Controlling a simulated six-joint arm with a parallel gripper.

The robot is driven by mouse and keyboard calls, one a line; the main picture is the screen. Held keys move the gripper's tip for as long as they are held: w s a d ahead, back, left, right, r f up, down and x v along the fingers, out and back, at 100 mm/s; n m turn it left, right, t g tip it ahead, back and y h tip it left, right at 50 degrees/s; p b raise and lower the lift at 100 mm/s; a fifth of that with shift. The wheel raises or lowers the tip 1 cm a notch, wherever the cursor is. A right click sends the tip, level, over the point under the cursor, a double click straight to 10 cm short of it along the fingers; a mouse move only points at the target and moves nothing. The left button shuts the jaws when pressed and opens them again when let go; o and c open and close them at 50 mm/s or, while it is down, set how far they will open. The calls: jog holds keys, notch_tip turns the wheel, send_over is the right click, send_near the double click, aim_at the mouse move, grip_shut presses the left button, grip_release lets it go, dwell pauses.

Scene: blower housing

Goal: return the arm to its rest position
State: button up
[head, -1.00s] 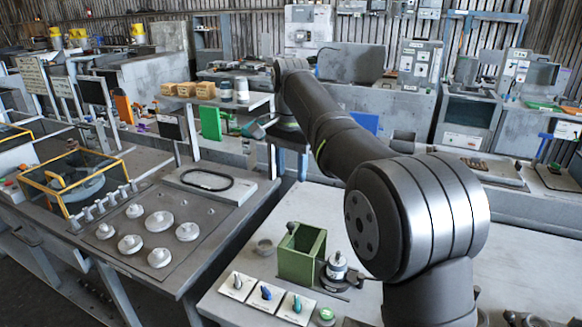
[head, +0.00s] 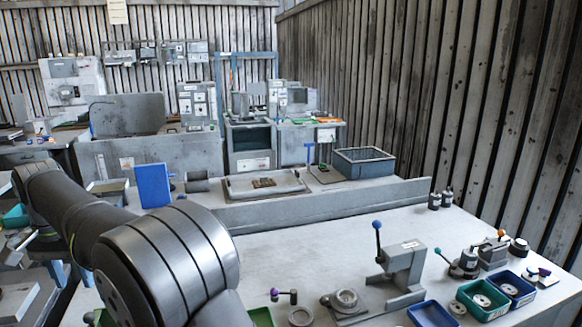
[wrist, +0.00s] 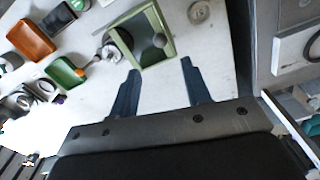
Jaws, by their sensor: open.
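In the wrist view the two dark fingers of my gripper (wrist: 160,68) stand apart with nothing between them. They are over a pale work surface. A green open-topped box (wrist: 167,34) lies just beyond the fingertips; I cannot tell the height between them. In the head view my arm reaches from the bottom toward the left edge, and its gripper end is not clearly visible there.
In the head view the pale bench (head: 330,235) holds a lever press (head: 402,265), a green bin (head: 482,300) and a blue bin (head: 433,314). A blue panel (head: 153,186) stands behind my arm. An orange tray (wrist: 32,40) shows in the wrist view.

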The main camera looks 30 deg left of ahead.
aim_at(92, 314)
notch_tip(92, 314, down, 12)
jog(key=shift+r, duration=0.2)
dwell(0.4)
notch_tip(92, 314, up, 18)
jog(key=shift+f, duration=0.25)
dwell(0.4)
jog(key=shift+f, duration=8.8)
jog(key=shift+w+d, duration=0.3)
jog(key=shift+w, duration=0.05)
